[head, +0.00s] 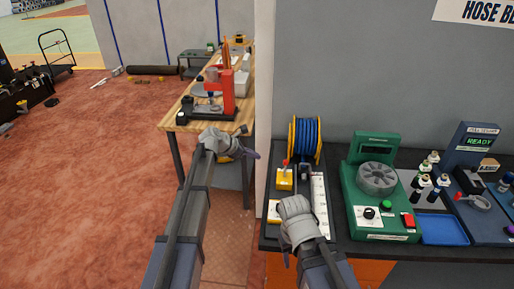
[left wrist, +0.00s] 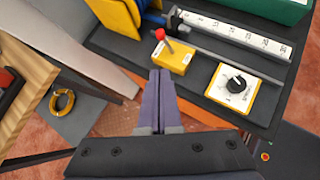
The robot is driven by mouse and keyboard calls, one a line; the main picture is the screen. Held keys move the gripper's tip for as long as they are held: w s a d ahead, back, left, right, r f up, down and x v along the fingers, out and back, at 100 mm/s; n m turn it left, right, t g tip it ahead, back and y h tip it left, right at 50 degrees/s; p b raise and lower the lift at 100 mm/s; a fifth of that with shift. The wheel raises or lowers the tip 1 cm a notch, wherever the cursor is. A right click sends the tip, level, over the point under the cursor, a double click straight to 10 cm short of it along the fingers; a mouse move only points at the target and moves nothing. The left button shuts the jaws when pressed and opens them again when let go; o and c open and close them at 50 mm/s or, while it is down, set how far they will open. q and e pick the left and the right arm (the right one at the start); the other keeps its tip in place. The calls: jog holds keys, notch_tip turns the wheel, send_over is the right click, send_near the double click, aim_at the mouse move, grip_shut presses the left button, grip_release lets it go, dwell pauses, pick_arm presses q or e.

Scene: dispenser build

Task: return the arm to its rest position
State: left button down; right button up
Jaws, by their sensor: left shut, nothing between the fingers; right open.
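My left arm reaches up from the bottom of the head view. Its gripper (head: 250,155) is beside the partition's edge, between the wooden table and the dark bench. In the left wrist view the two fingers (left wrist: 160,85) are together, with nothing between them. They point towards the bench edge, near a yellow block with a red-knobbed lever (left wrist: 174,60). My right gripper (head: 296,222) is over the left part of the dark bench, in front of the blue hose reel. It is open and no held object shows; its fingertips are mostly hidden.
The dark bench (head: 300,244) carries a blue hose reel (head: 306,138), a green machine (head: 377,185), a blue tray (head: 442,229) and several small bottles. The wooden table (head: 245,117) with a red press (head: 222,95) stands behind my left gripper. Red floor at the left is open.

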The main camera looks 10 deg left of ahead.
pick_arm(q)
jog(key=s+d+f+m+g+y, duration=0.2)
jog(key=s+d+f+m, duration=0.15)
jog(key=s+m, duration=0.4)
jog(key=s+d+f+m+g+y, duration=0.15)
jog(key=s+d+m, duration=0.3)
jog(key=s, duration=0.55)
jog(key=s+a+f+m+g+y, duration=0.1)
jog(key=s+a+m+y, duration=0.1)
jog(key=s+m, duration=0.6)
jog(key=s+a+f+m+g+y, duration=0.1)
jog(key=s+m+y, duration=0.2)
jog(key=s+m, duration=0.5)
jog(key=s, duration=0.4)
jog(key=shift+a+f+g+y, duration=0.25)
jog(key=shift+a+g+y, duration=0.1)
jog(key=shift+a, duration=0.05)
